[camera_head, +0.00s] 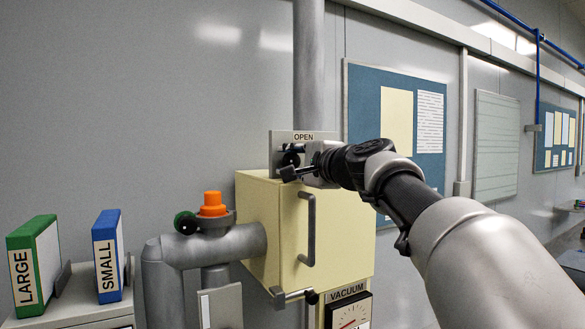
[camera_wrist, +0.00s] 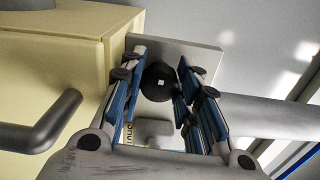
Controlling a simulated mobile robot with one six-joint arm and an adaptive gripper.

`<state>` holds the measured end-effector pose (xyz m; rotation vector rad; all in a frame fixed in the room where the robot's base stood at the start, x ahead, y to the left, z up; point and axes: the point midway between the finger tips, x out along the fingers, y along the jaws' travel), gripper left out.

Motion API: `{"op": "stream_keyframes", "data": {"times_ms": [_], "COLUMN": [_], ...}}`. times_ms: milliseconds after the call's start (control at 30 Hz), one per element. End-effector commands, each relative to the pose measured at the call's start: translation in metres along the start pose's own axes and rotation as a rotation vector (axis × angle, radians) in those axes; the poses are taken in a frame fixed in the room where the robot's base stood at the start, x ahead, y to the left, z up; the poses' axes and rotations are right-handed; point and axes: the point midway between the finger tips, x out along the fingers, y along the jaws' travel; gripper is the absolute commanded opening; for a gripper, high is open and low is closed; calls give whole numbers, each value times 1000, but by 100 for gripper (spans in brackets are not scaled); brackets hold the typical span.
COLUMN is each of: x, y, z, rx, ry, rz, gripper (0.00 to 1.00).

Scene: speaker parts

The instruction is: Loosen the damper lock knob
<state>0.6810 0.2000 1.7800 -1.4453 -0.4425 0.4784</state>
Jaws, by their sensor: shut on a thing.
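The damper lock knob (camera_wrist: 158,83) is a round black knob with a small pale square at its centre. In the wrist view it sits between the blue-padded fingers of my gripper (camera_wrist: 156,92), which are shut on it. In the head view my gripper (camera_head: 300,168) reaches from the right to the grey plate (camera_head: 303,137) marked OPEN, above the cream box. My fingers and wrist hide most of the knob there. A second label on the plate is partly covered in the wrist view.
The cream box (camera_head: 262,222) with a dark handle (camera_head: 309,230) lies just below my gripper. A grey pipe (camera_head: 308,70) rises behind the plate. An orange knob (camera_head: 212,204) tops the pipework at left. A vacuum gauge (camera_head: 349,312) is below. Green and blue binders stand far left.

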Motion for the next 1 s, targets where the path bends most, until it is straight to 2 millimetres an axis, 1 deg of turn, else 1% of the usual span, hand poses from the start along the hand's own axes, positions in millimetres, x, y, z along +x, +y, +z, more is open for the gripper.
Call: {"op": "stream_keyframes", "data": {"times_ms": [233, 700, 733, 1000], "x": [0, 0, 0, 0], "y": [-1, -2, -2, -1], "z": [0, 0, 0, 0], "rx": [-66, -79, -79, -78], "ry": [0, 0, 0, 0], "rz": [-3, -4, -5, -3], "gripper": [6, 6, 30, 48]}}
